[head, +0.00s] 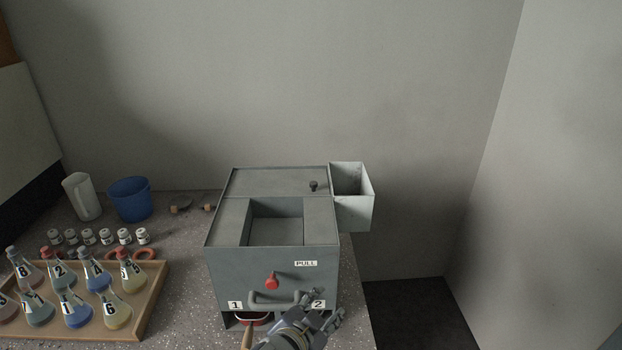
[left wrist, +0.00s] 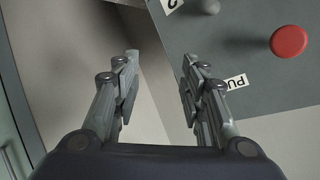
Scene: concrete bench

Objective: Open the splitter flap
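The splitter is a grey metal box (head: 225,262) with a square opening in its top. Its front has a red knob (head: 272,281), a grey bar handle (head: 275,301), a PULL label (head: 306,263) and labels 1 and 2. I cannot tell which part is the flap. My left gripper (head: 326,307) is at the lower right of the front, near label 2, partly hiding that corner. In the left wrist view its fingers (left wrist: 160,58) are apart with nothing between them. The red knob (left wrist: 289,42) and PULL label (left wrist: 236,81) lie to their right. My right gripper is out of view.
A grey open bin (head: 354,214) hangs on the box's right side. A red-rimmed pan with a wooden handle (head: 248,338) sits under the box. A wooden tray of flasks (head: 150,300), several small jars, a blue bucket (head: 130,200) and a white jug (head: 82,197) stand at left.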

